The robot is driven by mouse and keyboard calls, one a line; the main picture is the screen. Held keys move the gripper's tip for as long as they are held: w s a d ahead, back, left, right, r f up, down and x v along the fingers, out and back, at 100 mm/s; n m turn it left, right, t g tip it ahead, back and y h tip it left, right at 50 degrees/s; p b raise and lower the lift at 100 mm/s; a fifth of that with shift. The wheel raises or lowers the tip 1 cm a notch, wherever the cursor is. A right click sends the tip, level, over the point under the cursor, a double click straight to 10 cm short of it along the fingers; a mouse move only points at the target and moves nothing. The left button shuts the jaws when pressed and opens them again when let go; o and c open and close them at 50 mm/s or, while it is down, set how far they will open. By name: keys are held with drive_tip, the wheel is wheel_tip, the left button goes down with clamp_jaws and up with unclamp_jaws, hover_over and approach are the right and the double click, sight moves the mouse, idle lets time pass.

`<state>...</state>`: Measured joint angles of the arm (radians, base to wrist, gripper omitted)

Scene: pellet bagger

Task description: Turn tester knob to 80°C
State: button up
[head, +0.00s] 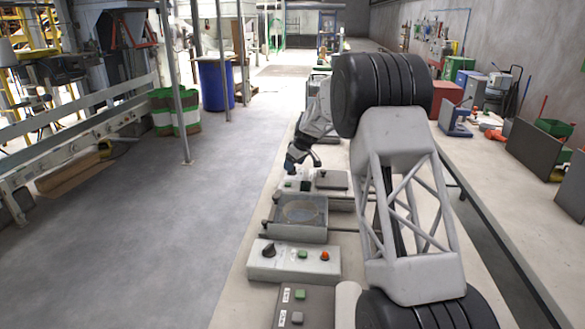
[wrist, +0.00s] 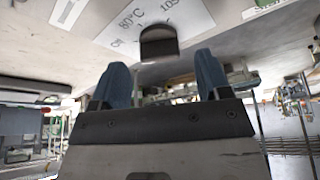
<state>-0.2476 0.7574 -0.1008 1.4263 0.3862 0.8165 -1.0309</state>
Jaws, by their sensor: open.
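The tester knob (wrist: 158,43) is dark and rounded, on a pale panel in the wrist view. The dial plate (wrist: 190,18) beside it reads "Off", "80°C" and a partly cut-off "105". I cannot tell which mark the knob points to. My gripper (wrist: 160,62) is open, its two blue fingers apart with the knob ahead of the gap between them. They do not appear to hold it. In the head view my gripper (head: 303,156) is over a small control box (head: 300,184) on the bench, and hides part of it.
A nearer control box (head: 260,264) has a black knob, a green button and an orange button. A grey tray (head: 298,234) stands between the boxes. A dark panel (head: 310,305) with buttons is nearest.

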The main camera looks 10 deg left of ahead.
drive_tip(key=shift+x, duration=1.1)
drive_tip(key=shift+c, duration=0.3)
drive_tip(key=c, duration=0.9)
drive_tip(key=shift+o, duration=0.2)
drive_tip(key=shift+m, duration=0.3)
drive_tip(key=m+t, duration=0.1)
drive_tip(key=m, duration=0.1)
drive_tip(key=m+h, duration=0.1)
drive_tip(key=m, duration=0.2)
drive_tip(key=shift+a+m+t+h, duration=0.1)
drive_tip(key=shift+m+t+h, duration=0.2)
drive_tip(key=shift+t, duration=0.1)
drive_tip(key=shift+r+m+t+h, duration=0.15)
drive_tip(key=shift+m+h, duration=0.35)
drive_tip(key=shift+m, duration=0.85)
drive_tip(key=shift+f+m+t+h, duration=0.15)
drive_tip(key=shift+m+h, duration=0.35)
drive_tip(key=shift+m, duration=0.85)
drive_tip(key=shift+r, duration=0.1)
